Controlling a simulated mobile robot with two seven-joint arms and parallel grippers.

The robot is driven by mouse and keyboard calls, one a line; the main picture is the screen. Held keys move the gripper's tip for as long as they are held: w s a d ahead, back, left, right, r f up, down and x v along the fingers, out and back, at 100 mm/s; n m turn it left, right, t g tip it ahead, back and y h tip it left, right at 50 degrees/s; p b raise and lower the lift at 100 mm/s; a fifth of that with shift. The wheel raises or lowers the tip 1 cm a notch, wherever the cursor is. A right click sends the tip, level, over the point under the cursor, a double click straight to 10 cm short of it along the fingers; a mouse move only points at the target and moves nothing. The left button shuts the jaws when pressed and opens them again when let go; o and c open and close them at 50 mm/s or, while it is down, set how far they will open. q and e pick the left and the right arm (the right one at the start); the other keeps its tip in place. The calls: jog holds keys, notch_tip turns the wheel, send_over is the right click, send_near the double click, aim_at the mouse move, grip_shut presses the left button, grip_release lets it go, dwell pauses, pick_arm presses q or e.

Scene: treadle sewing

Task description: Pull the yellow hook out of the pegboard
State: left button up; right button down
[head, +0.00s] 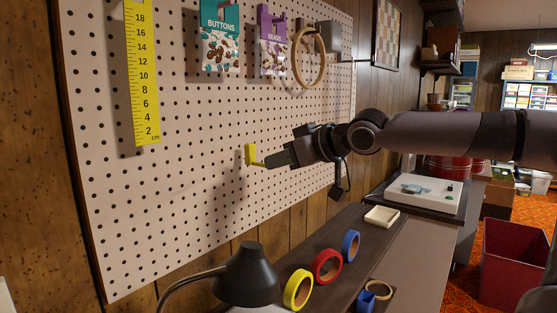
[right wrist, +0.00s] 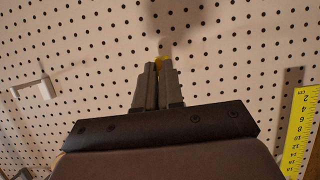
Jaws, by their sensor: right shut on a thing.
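The yellow hook (head: 251,155) is on the white pegboard (head: 190,180), low and right of the hanging yellow ruler. Its back plate shows at the board and its arm points out toward my gripper. My right gripper (head: 270,161) comes in from the right and is shut on the arm of the yellow hook. In the right wrist view a little of the yellow hook (right wrist: 161,60) shows between the fingertips (right wrist: 157,68), in front of the board. The fingers hide most of it. I cannot tell whether its pegs are still in the holes. My left gripper is not in view.
Button and bead packets (head: 220,40) and a wooden hoop (head: 310,57) hang higher on the board. Below stand a black lamp (head: 248,275) and yellow, red and blue tape rolls (head: 327,267) on a dark shelf. The board around the hook is clear.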

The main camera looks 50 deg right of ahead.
dwell(0.4)
jog(key=shift+s+d, duration=0.2)
jog(key=shift+s, duration=2.3)
